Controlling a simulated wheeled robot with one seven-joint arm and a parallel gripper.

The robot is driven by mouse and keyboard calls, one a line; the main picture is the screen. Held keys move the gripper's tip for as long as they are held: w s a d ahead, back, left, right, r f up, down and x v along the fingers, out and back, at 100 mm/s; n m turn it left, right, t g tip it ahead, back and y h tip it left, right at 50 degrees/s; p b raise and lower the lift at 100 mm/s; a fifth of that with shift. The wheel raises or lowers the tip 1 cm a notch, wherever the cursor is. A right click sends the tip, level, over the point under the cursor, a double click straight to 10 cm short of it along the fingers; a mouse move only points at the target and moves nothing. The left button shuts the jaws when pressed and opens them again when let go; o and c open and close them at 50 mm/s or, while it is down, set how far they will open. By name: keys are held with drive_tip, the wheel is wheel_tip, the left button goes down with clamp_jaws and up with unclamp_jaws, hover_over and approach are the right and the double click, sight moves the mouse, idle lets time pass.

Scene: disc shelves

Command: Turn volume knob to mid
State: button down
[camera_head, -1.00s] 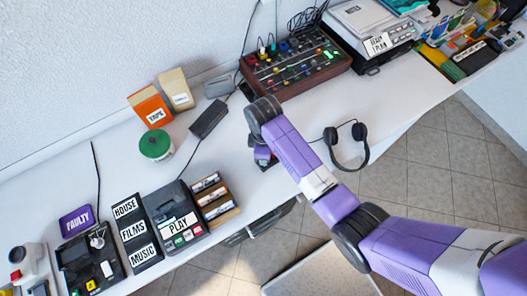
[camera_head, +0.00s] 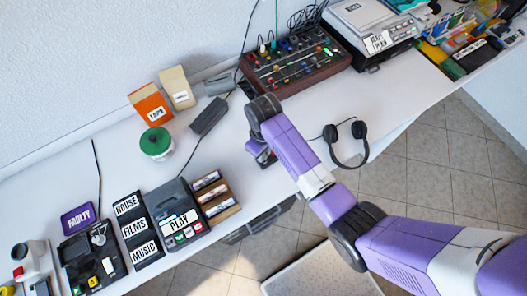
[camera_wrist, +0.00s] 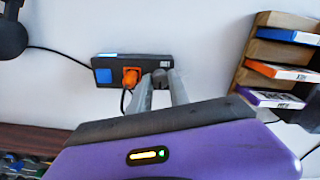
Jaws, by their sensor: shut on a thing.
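A small dark box with a blue panel (camera_wrist: 103,76) lies on the white desk in the wrist view. It carries an orange plug-like part (camera_wrist: 131,76) and, to the right of that, a dark round knob (camera_wrist: 160,76). My gripper (camera_wrist: 160,84) has one grey finger on each side of the knob and is shut on it. The fingers hide part of the knob, and no pointer mark can be made out. In the head view my gripper (camera_head: 260,152) is low over the desk, and my arm hides most of the box.
Black headphones (camera_head: 347,144) lie to the right of my gripper, their cable running towards the box. A wooden disc rack (camera_head: 222,211) stands to the left. A mixer (camera_head: 292,64) stands behind.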

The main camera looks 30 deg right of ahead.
idle(0.4)
drive_tip(key=c, duration=1.2)
unclamp_jaws()
